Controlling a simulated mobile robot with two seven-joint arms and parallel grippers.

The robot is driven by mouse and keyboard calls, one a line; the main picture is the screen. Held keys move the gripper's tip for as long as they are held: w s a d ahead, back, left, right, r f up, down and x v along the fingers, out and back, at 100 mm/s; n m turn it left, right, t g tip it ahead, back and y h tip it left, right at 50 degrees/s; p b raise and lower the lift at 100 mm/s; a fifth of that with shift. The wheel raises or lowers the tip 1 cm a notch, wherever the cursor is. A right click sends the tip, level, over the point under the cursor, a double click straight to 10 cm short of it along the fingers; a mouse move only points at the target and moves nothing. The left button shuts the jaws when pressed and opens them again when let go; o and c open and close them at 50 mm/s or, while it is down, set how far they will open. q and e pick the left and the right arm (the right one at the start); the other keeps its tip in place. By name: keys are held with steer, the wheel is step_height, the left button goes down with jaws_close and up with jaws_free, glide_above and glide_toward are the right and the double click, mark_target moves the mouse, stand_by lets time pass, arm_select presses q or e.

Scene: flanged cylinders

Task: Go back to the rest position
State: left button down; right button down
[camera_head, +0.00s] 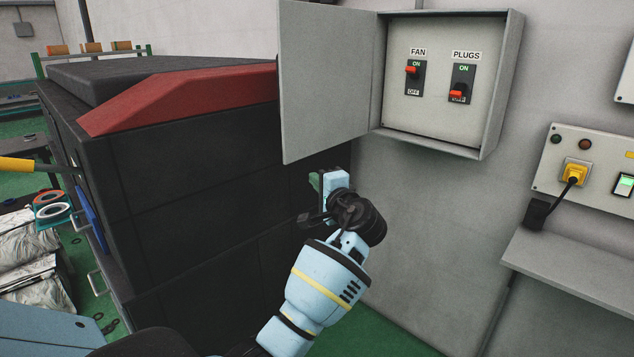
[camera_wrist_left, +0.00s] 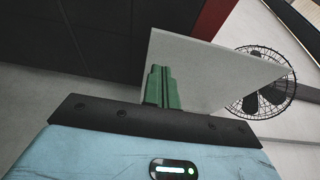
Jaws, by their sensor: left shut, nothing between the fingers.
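My left gripper (camera_head: 316,182) is in front of the grey wall, below the open door of a switch box and beside the black machine. Its green fingers, seen close up in the left wrist view (camera_wrist_left: 160,88), are together with nothing between them. The fingers look clear of the door in the head view. My blue left forearm reaches up from the bottom of the head view. My right gripper is not in view.
The grey switch box (camera_head: 514,60) has its door (camera_head: 330,75) swung open. The FAN lever (camera_head: 411,70) is up and the PLUGS lever (camera_head: 457,93) is down. The black machine (camera_head: 200,170) stands left. A shelf (camera_head: 570,265) juts out right. A wall fan (camera_wrist_left: 262,85) shows.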

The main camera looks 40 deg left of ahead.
arm_select(q)
steer(key=shift+d, duration=0.15)
stand_by(0.4)
steer(key=s+d+f+m+t+h, duration=0.1)
steer(key=s+d+f+h, duration=0.3)
steer(key=f, duration=0.7)
steer(key=s+d+f+m+t+h, duration=0.1)
steer(key=s+d+f+h, duration=0.25)
steer(key=f, duration=0.75)
steer(key=s+d+f+m+t+h, duration=0.1)
steer(key=s+d+f+h, duration=0.25)
steer(key=f, duration=0.75)
steer(key=s+d+f+n+h, duration=0.2)
steer(key=s+d+f, duration=0.1)
steer(key=s, duration=0.7)
steer(key=s+d+f+n+g+h, duration=0.1)
steer(key=s+d+f+n+h, duration=0.1)
steer(key=s+d, duration=0.4)
steer(key=s+d+f+n+h, duration=0.2)
steer(key=s+d+f, duration=0.3)
steer(key=s, duration=0.9)
steer(key=shift+s+f+g+h+p, duration=0.3)
steer(key=shift+f+g+h+p, duration=0.1)
steer(key=shift+f+h, duration=0.25)
